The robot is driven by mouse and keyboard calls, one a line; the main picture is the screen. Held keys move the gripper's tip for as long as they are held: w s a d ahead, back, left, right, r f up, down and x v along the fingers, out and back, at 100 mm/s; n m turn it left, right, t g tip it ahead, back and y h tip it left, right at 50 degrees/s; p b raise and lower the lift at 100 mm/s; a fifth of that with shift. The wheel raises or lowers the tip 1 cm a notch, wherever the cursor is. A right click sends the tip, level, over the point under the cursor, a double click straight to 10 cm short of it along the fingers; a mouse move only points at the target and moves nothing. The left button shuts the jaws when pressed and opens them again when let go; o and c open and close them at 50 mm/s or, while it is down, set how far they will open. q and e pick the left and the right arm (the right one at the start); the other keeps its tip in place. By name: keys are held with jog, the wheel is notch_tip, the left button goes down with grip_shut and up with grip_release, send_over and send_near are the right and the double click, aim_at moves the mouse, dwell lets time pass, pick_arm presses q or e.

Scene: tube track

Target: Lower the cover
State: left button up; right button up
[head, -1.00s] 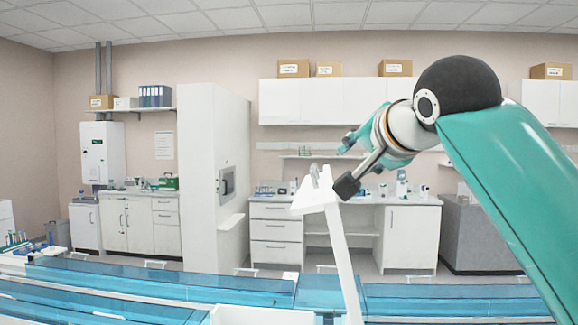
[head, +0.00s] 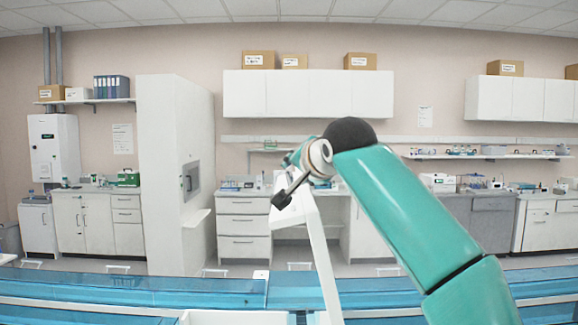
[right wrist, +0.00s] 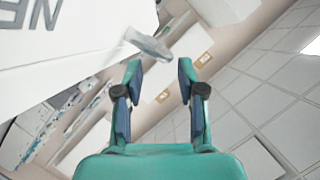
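The cover (head: 322,262) is a white panel that stands raised and is seen nearly edge-on in the head view. In the right wrist view the cover (right wrist: 60,55) fills the upper left, with dark letters on it. A grey handle (right wrist: 148,44) juts from its edge, just ahead of and left of my right gripper's fingertips. My right gripper (head: 284,180) is at the cover's top end in the head view and hides the handle there. In the right wrist view the right gripper (right wrist: 160,70) is open, with nothing between its fingers. My left gripper is out of view.
A white housing (head: 235,318) shows at the bottom edge near the cover's foot. Blue see-through tracks (head: 130,288) run across the front on both sides. Cabinets and benches (head: 243,228) stand well back along the wall.

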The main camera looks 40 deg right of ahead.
jog(key=p+x, duration=0.1)
jog(key=x, duration=0.2)
jog(key=shift+w, duration=0.2)
jog(key=shift+w+d+f+p, duration=0.2)
jog(key=shift+w+d+p, duration=0.1)
jog(key=shift+w+d, duration=0.15)
jog(key=shift+w+f, duration=0.15)
jog(key=shift+w, duration=0.2)
jog(key=shift+a+f, duration=0.1)
jog(key=shift+f, duration=0.05)
grip_shut()
